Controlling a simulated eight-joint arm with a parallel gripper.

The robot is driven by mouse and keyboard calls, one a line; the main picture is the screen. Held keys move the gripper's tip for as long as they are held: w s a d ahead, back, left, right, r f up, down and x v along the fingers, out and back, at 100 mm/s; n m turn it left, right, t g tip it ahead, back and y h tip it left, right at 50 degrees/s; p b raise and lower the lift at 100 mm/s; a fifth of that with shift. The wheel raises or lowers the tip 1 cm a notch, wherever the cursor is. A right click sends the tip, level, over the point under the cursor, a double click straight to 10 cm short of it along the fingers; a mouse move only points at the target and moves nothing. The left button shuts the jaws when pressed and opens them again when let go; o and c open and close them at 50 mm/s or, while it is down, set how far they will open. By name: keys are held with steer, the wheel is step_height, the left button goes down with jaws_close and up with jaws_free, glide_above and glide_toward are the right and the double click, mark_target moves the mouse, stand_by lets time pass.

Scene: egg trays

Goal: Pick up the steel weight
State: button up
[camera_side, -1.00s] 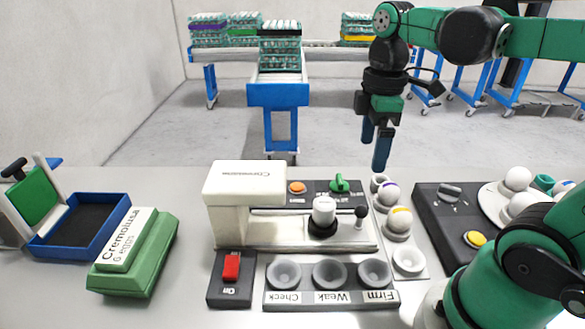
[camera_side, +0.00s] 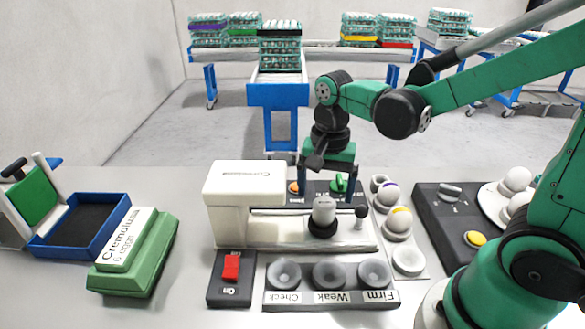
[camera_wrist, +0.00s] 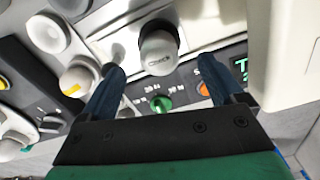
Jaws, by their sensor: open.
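The steel weight (camera_side: 324,211) is a pale grey, rounded cylinder standing upright in a black seat on the tester's metal plate. In the wrist view the weight (camera_wrist: 159,58) shows from above, with a small dark label on it. My gripper (camera_side: 328,196) is open, with its blue fingers pointing down close above and behind the weight. In the wrist view my gripper (camera_wrist: 161,66) has one finger to each side of the weight's near edge, and no finger visibly touches it.
The cream tester housing (camera_side: 244,190) stands left of the weight, and a small black-knobbed lever (camera_side: 361,212) stands right. Eggs on a rack (camera_side: 388,196) are farther right. Three grey cups (camera_side: 330,274) lie in front. A green egg carton (camera_side: 135,255) is at left.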

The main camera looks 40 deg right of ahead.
mark_target(325, 202)
steer(key=shift+f, duration=2.4)
